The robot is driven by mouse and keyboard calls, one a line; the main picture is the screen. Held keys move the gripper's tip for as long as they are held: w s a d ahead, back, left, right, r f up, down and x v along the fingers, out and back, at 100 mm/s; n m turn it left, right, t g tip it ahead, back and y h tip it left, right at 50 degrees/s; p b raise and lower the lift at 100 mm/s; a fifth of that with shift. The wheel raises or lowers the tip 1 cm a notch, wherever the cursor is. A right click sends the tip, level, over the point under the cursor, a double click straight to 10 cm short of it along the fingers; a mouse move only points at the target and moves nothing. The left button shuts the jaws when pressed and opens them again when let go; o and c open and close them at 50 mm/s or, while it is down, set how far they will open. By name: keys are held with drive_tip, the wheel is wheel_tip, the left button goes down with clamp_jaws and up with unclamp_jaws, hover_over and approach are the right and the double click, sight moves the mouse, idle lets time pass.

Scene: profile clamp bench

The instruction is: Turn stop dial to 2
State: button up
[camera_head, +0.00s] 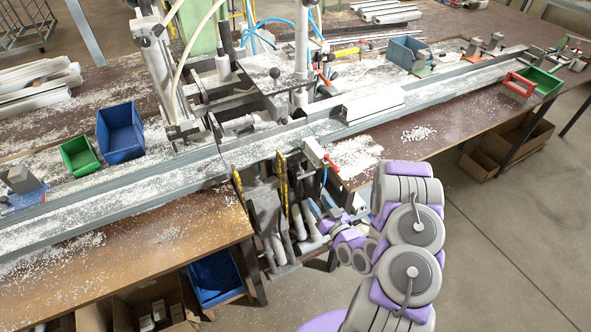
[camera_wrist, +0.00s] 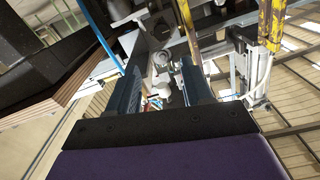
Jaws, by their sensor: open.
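My gripper (camera_head: 331,222) is at the front of the clamp machine (camera_head: 265,205), beneath the bench's front edge. In the wrist view its two dark fingers (camera_wrist: 163,78) stand apart with a gap between them. A small grey rounded part (camera_wrist: 162,58) shows in that gap, on or in front of a grey plate. I cannot tell whether it is the stop dial, and I see no readable numbers. I cannot tell whether the fingers touch anything. In the head view my arm and the machine parts hide the area in front of the fingers.
A yellow-and-black striped post (camera_wrist: 272,22) and pale rods stand right of the fingers in the wrist view. A long metal rail (camera_head: 150,185) crosses the bench. A blue bin (camera_head: 121,132), a green bin (camera_head: 79,155) and a white profile (camera_head: 373,104) are there.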

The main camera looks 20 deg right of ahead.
drive_tip(key=b, duration=0.1)
approach(294, 168)
drive_tip(key=w+b, duration=0.1)
drive_tip(key=w, duration=0.3)
drive_tip(key=w+b, duration=0.1)
drive_tip(key=w, duration=0.4)
drive_tip(key=shift+w+a+f, duration=0.1)
drive_tip(key=shift+w+f, duration=0.1)
drive_tip(key=c, duration=0.8)
